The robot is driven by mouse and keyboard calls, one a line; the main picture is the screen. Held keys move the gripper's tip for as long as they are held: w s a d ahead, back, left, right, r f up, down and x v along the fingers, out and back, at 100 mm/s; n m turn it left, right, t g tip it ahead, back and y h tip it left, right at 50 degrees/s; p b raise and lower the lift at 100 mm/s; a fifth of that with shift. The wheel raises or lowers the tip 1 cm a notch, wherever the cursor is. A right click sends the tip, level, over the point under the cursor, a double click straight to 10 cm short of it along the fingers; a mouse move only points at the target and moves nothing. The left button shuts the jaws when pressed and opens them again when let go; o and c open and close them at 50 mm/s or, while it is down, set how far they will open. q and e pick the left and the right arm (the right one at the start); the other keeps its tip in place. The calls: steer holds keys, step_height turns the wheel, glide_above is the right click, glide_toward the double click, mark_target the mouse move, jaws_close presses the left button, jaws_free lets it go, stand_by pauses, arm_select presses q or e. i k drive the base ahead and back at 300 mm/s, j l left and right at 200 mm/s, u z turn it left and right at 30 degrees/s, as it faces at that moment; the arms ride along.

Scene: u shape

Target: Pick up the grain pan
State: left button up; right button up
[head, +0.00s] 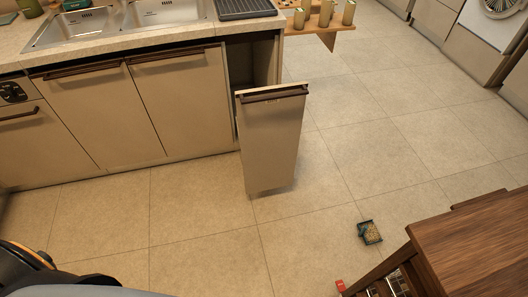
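A small dark teal pan (371,236) with pale, grain-like contents lies on the tiled floor, right of centre and low in the head view. It appears to be the grain pan. A short teal part, perhaps its handle, shows on its left side. Neither gripper is visible.
A wooden table or stool (475,245) stands at the lower right, close to the pan, with a small red object (340,286) near its lower left. A tall pull-out cabinet front (271,140) juts from the counter (110,125). Floor left of the pan is clear.

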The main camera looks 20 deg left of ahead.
mark_target(371, 229)
steer(key=i+j+z, duration=0.1)
steer(key=j, duration=0.25)
steer(key=i+j+z, duration=0.1)
steer(key=i+j, duration=0.35)
steer(key=j, duration=0.3)
steer(key=i+j+z, duration=0.15)
steer(key=j, duration=0.25)
steer(key=i+j+z, duration=0.1)
steer(key=j, duration=0.3)
steer(key=i+j+z, duration=0.1)
steer(key=j, duration=0.3)
steer(key=i+z, duration=0.1)
steer(key=z, duration=1.35)
steer(key=i+l, duration=0.15)
steer(key=i, duration=0.15)
